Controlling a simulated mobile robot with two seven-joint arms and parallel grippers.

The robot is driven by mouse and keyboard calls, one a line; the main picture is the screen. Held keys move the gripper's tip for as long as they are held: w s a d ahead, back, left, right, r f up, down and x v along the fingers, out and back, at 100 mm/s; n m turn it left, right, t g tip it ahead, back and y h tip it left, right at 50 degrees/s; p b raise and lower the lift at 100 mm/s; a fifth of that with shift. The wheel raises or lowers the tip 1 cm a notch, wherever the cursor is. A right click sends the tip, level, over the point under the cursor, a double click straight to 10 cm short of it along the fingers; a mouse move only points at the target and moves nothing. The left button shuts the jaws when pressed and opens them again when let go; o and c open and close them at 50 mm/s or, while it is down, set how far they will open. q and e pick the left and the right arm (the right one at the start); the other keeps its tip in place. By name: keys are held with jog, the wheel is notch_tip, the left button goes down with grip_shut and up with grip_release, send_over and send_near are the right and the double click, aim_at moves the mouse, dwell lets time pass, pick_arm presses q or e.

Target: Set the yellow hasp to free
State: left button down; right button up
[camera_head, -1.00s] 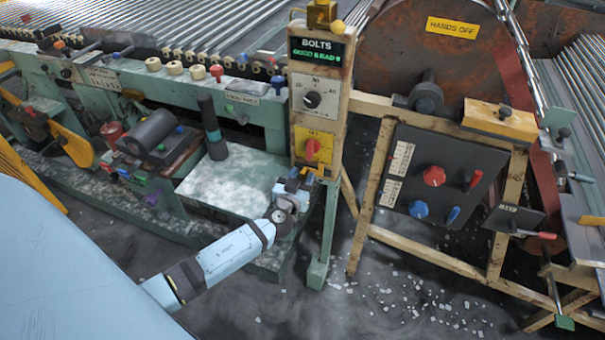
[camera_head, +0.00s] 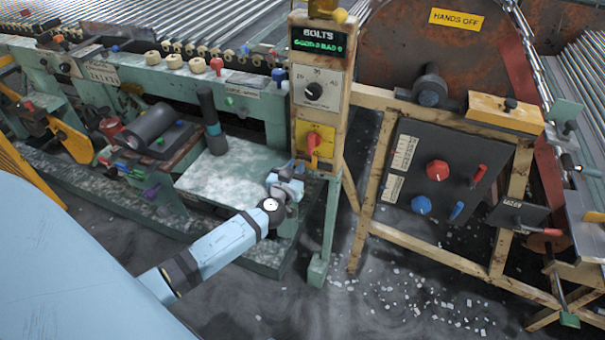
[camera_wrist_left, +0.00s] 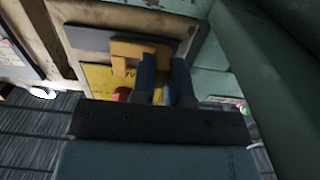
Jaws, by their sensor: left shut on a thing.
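The yellow hasp (camera_wrist_left: 130,49) shows in the left wrist view as an orange-yellow bracket in front of a grey plate. My left gripper (camera_wrist_left: 166,62) has its two dark blue fingers at the bracket's right end and is shut on it; the exact contact between the fingers is partly hidden. In the head view my left gripper (camera_head: 297,170) is at the lower part of the beige control post, just below a yellow plate with a red knob (camera_head: 313,140). I cannot make out the hasp there behind the gripper. My right gripper is not in view.
The post (camera_head: 340,110) carries a black dial (camera_head: 314,91) and a BOLTS display (camera_head: 318,41). A dark panel (camera_head: 440,180) with red and blue knobs stands to the right. A green bench (camera_head: 225,185) with a dark upright cylinder (camera_head: 211,120) lies to the left.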

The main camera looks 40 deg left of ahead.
pick_arm(q)
jog(key=shift+a, duration=0.35)
jog(key=c, duration=1.1)
grip_release()
jog(key=shift+s+a, duration=0.1)
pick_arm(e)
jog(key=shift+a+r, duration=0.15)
pick_arm(q)
jog(key=b+v, duration=0.2)
jog(key=v, duration=1.1)
jog(key=shift+s+b, duration=0.3)
jog(key=shift+s, duration=0.1)
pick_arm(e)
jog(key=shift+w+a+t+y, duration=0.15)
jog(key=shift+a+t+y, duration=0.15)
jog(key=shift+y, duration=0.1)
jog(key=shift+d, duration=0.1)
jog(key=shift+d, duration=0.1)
